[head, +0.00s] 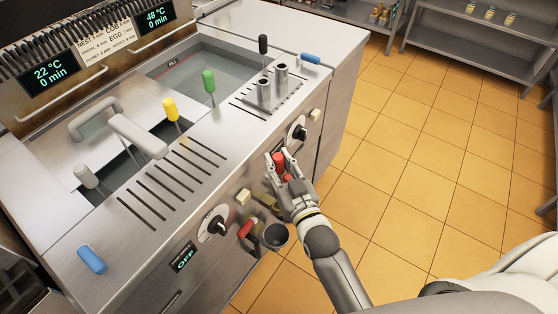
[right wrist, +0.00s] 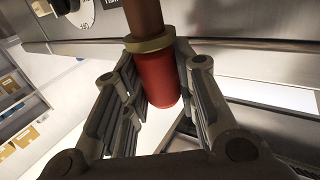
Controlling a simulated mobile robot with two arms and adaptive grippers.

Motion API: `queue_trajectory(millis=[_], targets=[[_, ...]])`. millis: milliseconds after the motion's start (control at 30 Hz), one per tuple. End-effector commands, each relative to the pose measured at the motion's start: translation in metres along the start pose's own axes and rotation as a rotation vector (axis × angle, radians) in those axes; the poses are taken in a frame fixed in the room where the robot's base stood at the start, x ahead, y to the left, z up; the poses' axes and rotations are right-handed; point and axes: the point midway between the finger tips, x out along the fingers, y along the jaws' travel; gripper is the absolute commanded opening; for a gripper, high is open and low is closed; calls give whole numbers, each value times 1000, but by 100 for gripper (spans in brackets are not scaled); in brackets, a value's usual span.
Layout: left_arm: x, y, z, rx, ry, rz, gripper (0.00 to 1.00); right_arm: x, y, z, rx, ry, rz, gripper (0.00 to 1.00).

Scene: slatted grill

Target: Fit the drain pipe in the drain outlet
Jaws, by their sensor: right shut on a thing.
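My right gripper (head: 283,165) is beside the fryer's front panel in the head view. It is shut on a red cylinder (head: 279,158), which I take to be part of the drain pipe. In the right wrist view the red cylinder (right wrist: 160,78) sits between the fingers (right wrist: 163,85), with a brass collar (right wrist: 149,43) and a brown length above it. A round grey open end (head: 276,236), perhaps the drain outlet, shows low on the front, beside a red handle (head: 247,230). I cannot tell the outlet for certain. My left gripper is not in view.
Shelves (head: 470,45) stand at the back right. The tiled floor (head: 410,170) between is clear.

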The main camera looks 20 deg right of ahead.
Motion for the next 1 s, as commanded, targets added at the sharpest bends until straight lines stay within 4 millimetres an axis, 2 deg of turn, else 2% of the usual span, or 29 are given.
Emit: queue_trajectory(millis=[100, 500, 1000], targets=[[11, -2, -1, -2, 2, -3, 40, 0, 0, 16, 0, 0, 0, 0], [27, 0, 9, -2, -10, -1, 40, 0, 0, 48, 0, 2, 0, 0], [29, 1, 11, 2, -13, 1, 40, 0, 0, 53, 0, 2, 0, 0]])
